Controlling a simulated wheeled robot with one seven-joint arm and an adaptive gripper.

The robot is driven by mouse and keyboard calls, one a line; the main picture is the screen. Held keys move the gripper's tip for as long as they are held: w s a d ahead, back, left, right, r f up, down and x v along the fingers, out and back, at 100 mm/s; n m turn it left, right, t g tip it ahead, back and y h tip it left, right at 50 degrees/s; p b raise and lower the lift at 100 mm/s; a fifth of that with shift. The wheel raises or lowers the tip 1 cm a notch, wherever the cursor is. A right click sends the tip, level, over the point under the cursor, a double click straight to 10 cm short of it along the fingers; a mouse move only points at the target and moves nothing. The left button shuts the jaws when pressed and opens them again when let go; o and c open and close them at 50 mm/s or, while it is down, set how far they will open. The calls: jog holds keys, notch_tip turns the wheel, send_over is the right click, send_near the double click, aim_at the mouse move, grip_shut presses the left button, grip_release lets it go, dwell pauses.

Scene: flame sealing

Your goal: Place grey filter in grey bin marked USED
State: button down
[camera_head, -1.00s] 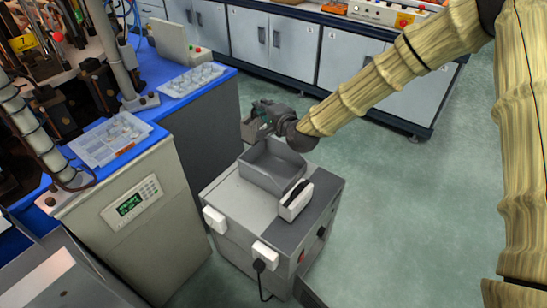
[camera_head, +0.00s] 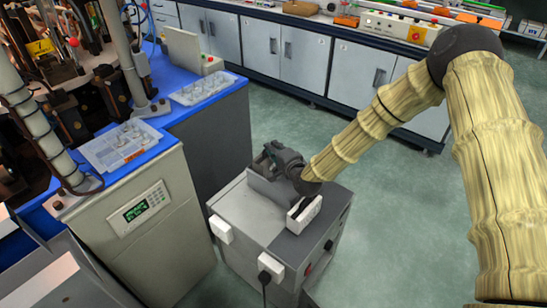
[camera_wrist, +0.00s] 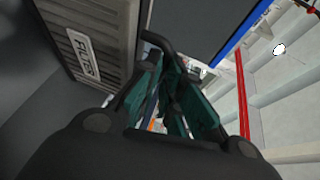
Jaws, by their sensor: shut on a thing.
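My gripper (camera_head: 268,165) is low over the back of the grey unit's top. In the wrist view its dark fingers with green inner sides (camera_wrist: 168,98) are close together. A grey ribbed block, the grey filter (camera_wrist: 95,30), with a white label that seems to read FILTER, is right beside the fingers at left. In the head view a grey wall (camera_head: 278,196) shows just under the gripper, seemingly the same filter. The exact contact is hidden. No bin marked USED can be made out.
The grey unit (camera_head: 230,204) has white blocks on its top and side and a plug at the front. A beige cabinet with a green display (camera_head: 136,211) and a blue-topped bench (camera_head: 180,118) stand at left. Green floor (camera_head: 410,220) is open at right.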

jog(key=shift+f, duration=1.9)
jog(key=shift+f, duration=0.15)
jog(key=c, duration=1.6)
grip_release()
jog(key=shift+o, duration=0.2)
jog(key=shift+s+d, duration=0.1)
jog(key=v, duration=1.2)
